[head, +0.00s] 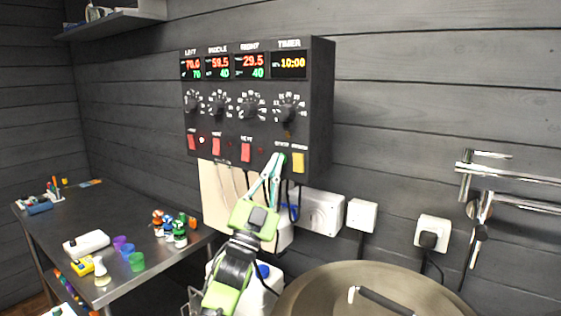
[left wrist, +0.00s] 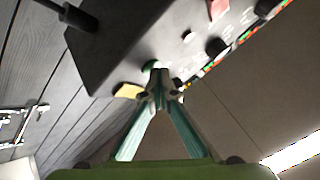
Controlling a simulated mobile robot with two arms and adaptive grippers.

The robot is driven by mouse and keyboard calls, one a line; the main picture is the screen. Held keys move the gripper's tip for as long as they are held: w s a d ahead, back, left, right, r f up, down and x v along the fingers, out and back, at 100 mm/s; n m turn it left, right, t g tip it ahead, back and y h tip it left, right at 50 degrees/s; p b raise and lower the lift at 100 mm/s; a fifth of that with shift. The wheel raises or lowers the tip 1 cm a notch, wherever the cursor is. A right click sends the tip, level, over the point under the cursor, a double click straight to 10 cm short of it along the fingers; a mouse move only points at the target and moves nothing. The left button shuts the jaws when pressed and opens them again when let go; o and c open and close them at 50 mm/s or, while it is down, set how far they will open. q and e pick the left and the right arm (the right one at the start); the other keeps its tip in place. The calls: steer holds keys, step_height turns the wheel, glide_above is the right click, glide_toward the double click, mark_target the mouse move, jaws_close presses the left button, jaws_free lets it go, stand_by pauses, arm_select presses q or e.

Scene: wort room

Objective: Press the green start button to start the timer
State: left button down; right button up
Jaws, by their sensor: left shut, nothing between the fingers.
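The black control box (head: 322,110) hangs on the wall, and its TIMER display (head: 289,63) reads 10:00. The green start button (left wrist: 149,66) shows at the fingertips in the left wrist view, partly covered by them; in the head view the fingers largely hide it. The yellow button (head: 298,163) is just right of it, and also shows in the left wrist view (left wrist: 128,91). My left gripper (head: 278,160) is shut and empty, its tips at the green button; I cannot tell whether they touch it. My right gripper is not in view.
Red switches (head: 246,152) and black knobs (head: 289,111) sit left of and above the buttons. A metal kettle lid (head: 330,290) is below right. A steel table (head: 160,270) with bottles and cups stands at left. White sockets (head: 362,215) are on the wall.

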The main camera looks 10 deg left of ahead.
arm_select(q)
steer(key=shift+w, duration=0.1)
stand_by(0.5)
steer(key=shift+s+a, duration=0.25)
steer(key=shift+s, duration=0.5)
steer(key=shift+p, duration=0.3)
steer(key=s, duration=0.1)
steer(key=s+a+p, duration=0.1)
steer(key=s, duration=0.2)
steer(key=shift+s+a+p, duration=0.3)
steer(key=shift+s+p, duration=0.05)
